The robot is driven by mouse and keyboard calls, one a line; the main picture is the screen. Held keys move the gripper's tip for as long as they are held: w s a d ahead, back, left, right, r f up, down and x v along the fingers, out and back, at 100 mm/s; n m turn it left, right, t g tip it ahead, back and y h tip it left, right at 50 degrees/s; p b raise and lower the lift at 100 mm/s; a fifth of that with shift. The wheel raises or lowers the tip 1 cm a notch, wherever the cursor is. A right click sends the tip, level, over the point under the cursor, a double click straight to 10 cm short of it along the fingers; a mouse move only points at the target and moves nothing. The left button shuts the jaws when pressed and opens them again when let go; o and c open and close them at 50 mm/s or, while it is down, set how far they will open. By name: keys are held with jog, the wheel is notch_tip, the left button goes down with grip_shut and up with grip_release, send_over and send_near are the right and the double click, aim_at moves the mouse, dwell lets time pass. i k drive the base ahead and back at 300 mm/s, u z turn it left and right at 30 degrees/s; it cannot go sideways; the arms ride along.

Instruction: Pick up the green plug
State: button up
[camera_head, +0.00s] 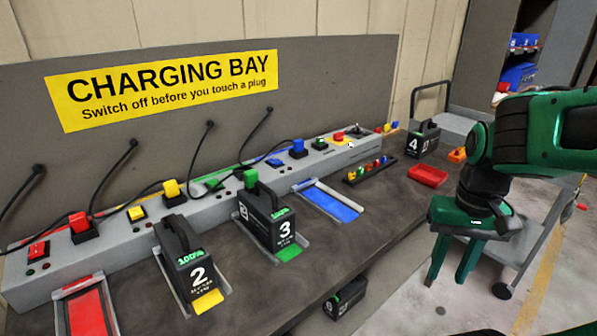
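The green plug (250,178) stands on the long grey power strip (120,245) at the back of the bench. It is partly hidden behind the handle of the black battery marked 3 (268,225), so I cannot see its lower part or socket clearly. A flat green switch (213,183) lies just left of it. My gripper (449,275) is at the right, far from the plug, past the bench's front edge. Its two green fingers point down, apart, with nothing between them.
Battery 2 (187,262) stands left of battery 3. Red (79,222), yellow (171,188) and blue (297,147) plugs share the strip. Black cables arch from the back panel. A red tray (427,175) and battery 4 (422,140) are at right. A grey cart (500,235) stands behind my arm.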

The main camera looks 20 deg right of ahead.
aim_at(251, 177)
jog(key=z, duration=2.15)
jog(key=k, duration=1.75)
jog(key=u, duration=0.95)
jog(key=i, duration=1)
jog(key=z, duration=0.05)
